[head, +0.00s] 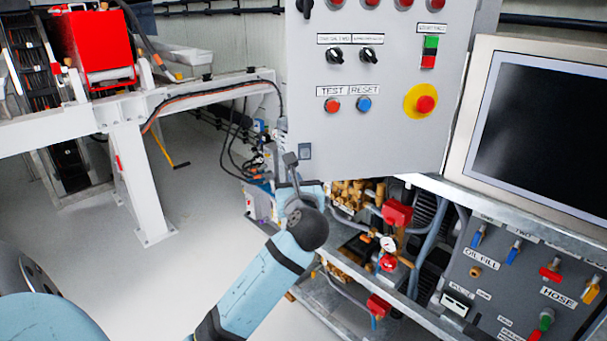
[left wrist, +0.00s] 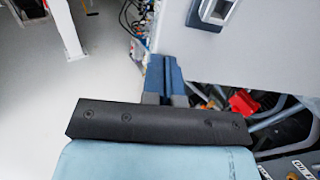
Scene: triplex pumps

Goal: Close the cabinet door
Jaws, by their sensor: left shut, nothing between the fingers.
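The grey cabinet door (head: 385,110) carries knobs, buttons and labels and fills the upper middle of the head view. A small dark latch (head: 305,151) sits near its lower left corner; it also shows in the left wrist view (left wrist: 215,10). My left gripper (head: 291,160) is at the door's lower left corner. Its blue fingers (left wrist: 164,72) are shut and empty, beside the door's lower edge in the left wrist view. I cannot tell whether they touch the door. How far the door stands open is not clear. My right gripper is out of view.
Pump pipes with red valves (head: 397,213) lie below the door. A monitor (head: 540,125) and a hose panel (head: 520,280) stand at the right. A white frame (head: 140,170) with a red unit (head: 103,45) stands left. The floor between is clear.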

